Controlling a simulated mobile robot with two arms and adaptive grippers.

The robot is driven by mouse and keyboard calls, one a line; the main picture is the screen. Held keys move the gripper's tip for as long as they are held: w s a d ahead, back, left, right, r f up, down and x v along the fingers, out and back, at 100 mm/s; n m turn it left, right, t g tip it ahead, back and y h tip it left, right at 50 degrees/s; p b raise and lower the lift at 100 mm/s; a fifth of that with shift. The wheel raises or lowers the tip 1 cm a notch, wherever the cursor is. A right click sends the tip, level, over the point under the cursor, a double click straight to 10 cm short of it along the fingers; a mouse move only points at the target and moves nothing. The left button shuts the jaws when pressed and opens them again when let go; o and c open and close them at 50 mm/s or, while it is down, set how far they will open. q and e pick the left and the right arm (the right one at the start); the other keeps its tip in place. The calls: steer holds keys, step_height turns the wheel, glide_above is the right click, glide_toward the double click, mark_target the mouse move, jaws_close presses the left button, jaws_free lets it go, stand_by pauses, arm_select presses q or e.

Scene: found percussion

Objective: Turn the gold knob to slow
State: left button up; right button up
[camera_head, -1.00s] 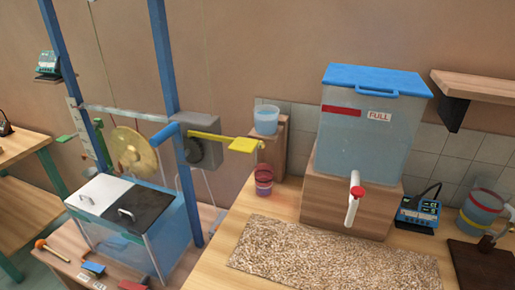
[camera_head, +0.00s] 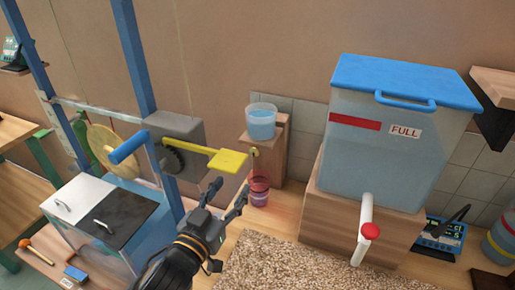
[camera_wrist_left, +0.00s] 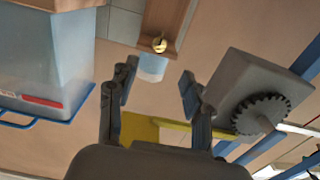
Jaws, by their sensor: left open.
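The small gold knob (camera_head: 254,152) is on the front of the wooden stand (camera_head: 272,148) that carries a clear cup of blue water (camera_head: 261,124). The knob also shows in the left wrist view (camera_wrist_left: 159,45), upside down, between and beyond the fingertips. My left gripper (camera_head: 229,189) is open and empty, below and to the left of the knob in the head view, apart from it. No "slow" marking is legible. My right gripper is not in view.
A yellow paddle (camera_head: 228,160) reaches from the grey gear box (camera_head: 172,135) close above my left gripper. A pink bucket (camera_head: 259,190) stands below the knob. A large tank marked FULL (camera_head: 375,165) with a red-tapped spout (camera_head: 366,230) stands to the right.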

arm_select(q)
steer(key=p, duration=0.2)
glide_toward(254, 152)
steer(key=w, duration=0.2)
steer(key=x, duration=0.5)
steer(key=shift+d, duration=0.3)
steer(key=shift+w+d+p, duration=0.2)
steer(key=shift+w+p, duration=0.1)
steer(key=shift+w, duration=0.15)
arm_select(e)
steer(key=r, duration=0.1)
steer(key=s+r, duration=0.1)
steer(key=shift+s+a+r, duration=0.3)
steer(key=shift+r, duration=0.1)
arm_select(q)
steer(key=shift+c, duration=0.8)
jaws_close()
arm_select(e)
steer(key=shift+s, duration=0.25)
